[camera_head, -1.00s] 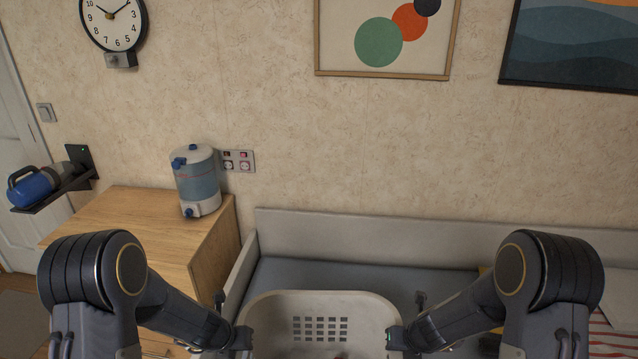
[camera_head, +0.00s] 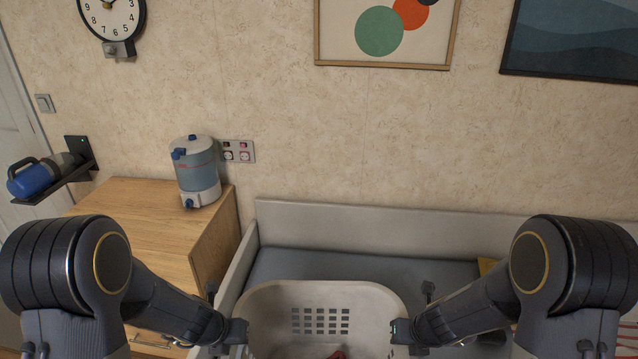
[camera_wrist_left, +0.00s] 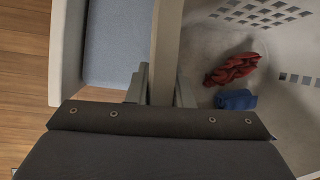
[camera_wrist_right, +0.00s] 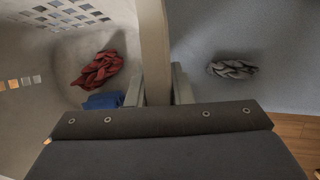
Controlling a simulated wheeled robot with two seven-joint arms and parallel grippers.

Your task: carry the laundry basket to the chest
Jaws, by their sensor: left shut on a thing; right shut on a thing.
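The white laundry basket (camera_head: 270,300) is at the bottom middle of the head view, in front of the grey bed. My left gripper (camera_head: 240,332) is shut on its left rim, which also shows in the left wrist view (camera_wrist_left: 165,50). My right gripper (camera_head: 398,332) is shut on its right rim, which also shows in the right wrist view (camera_wrist_right: 154,50). A red cloth (camera_wrist_left: 232,69) and a blue cloth (camera_wrist_left: 236,99) lie inside the basket. A wooden chest (camera_head: 140,205) with drawers stands at the left against the wall. The basket's underside is hidden.
A water dispenser (camera_head: 196,172) stands on the chest's right part; its left part is bare. The bed (camera_head: 330,265) lies under the basket's far side. A grey cloth (camera_wrist_right: 233,66) lies right of the basket.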

